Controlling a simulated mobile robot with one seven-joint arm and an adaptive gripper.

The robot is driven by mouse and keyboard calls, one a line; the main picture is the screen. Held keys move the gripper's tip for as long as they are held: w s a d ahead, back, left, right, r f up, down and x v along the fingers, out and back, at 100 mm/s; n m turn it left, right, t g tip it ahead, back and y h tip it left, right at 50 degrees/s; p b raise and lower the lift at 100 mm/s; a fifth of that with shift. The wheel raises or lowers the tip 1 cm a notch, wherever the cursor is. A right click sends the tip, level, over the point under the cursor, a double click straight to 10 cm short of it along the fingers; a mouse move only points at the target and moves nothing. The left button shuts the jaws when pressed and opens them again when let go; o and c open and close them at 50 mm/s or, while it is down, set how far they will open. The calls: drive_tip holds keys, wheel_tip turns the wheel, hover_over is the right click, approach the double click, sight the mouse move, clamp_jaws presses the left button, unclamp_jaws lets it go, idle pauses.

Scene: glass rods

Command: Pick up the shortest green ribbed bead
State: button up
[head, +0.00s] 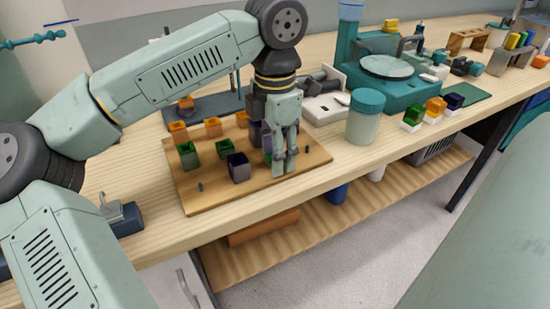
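Several coloured square beads stand on a wooden board (215,197). One green bead (188,156) is at the board's left, and a smaller, lower-looking green bead (224,149) stands right of it. Another green piece (267,156) shows partly behind my gripper's left side. Ribbing is too small to make out. My gripper (284,168) points down over the board's right part, with its fingertips close to the board. The fingers look close together, and I cannot tell whether they hold anything. They hide part of the beads behind them.
A dark purple bead (238,167) stands left of my gripper, and orange beads (213,127) stand at the back. A teal-lidded jar (365,117) and a teal machine (398,88) stand to the right. The board's front strip is mostly clear.

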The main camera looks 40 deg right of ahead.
drive_tip(key=c, duration=0.9)
drive_tip(key=shift+r, duration=0.1)
drive_tip(key=shift+r, duration=0.5)
wheel_tip(320, 180, up, 2)
drive_tip(key=shift+r+b, duration=0.1)
drive_tip(key=shift+b, duration=0.25)
drive_tip(key=s+b, duration=0.1)
drive_tip(key=s, duration=0.4)
drive_tip(key=s+a+r+b, duration=0.1)
drive_tip(key=s, duration=0.4)
drive_tip(key=s+a+b, duration=0.1)
drive_tip(key=s, duration=0.5)
drive_tip(key=shift+r, duration=0.3)
